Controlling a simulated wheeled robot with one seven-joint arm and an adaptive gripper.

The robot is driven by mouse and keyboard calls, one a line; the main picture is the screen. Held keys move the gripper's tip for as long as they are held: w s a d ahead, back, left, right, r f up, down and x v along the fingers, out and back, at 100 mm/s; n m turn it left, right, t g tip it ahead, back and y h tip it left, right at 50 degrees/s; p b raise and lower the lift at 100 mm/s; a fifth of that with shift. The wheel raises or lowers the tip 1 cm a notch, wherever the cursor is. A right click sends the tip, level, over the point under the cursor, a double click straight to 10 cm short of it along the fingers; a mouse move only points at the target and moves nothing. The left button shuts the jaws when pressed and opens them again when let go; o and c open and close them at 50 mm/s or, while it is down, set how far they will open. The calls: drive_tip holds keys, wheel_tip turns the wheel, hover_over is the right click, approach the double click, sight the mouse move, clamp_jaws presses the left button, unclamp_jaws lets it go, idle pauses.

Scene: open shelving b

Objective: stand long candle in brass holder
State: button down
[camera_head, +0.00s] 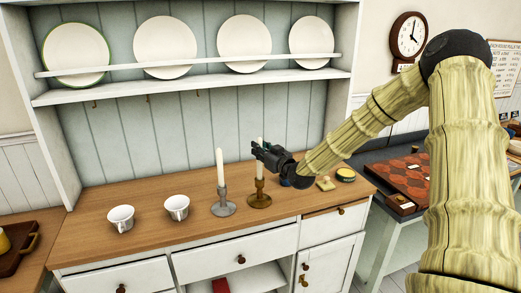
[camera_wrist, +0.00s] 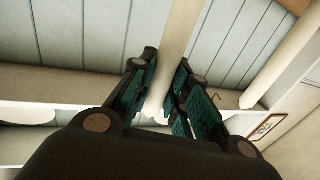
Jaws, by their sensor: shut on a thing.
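A brass holder (camera_head: 259,197) stands on the wooden counter, right of a grey holder with an upright white candle in it. My gripper (camera_head: 259,153) is shut on a pale candle (camera_wrist: 178,45), which runs between its dark green finger pads in the wrist view. In the head view this candle (camera_head: 259,171) stands upright, directly above the brass holder, and its lower end meets the holder's top. I cannot tell whether it is seated in the cup. My fingers hide the candle's middle.
The grey holder (camera_head: 223,208) and its candle (camera_head: 220,168) stand close on the left. Two white cups (camera_head: 121,218) (camera_head: 177,207) are further left. A yellow-topped tin (camera_head: 346,174) lies right of my gripper. A plate shelf (camera_head: 195,84) is above.

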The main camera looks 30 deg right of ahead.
drive_tip(key=shift+f+b, duration=0.55)
drive_tip(key=shift+f, duration=0.15)
idle(0.8)
drive_tip(key=c, duration=1.3)
unclamp_jaws()
drive_tip(key=shift+s, duration=0.15)
drive_tip(key=s, duration=1.1)
drive_tip(key=shift+s+d, duration=0.2)
drive_tip(key=shift+s, duration=0.2)
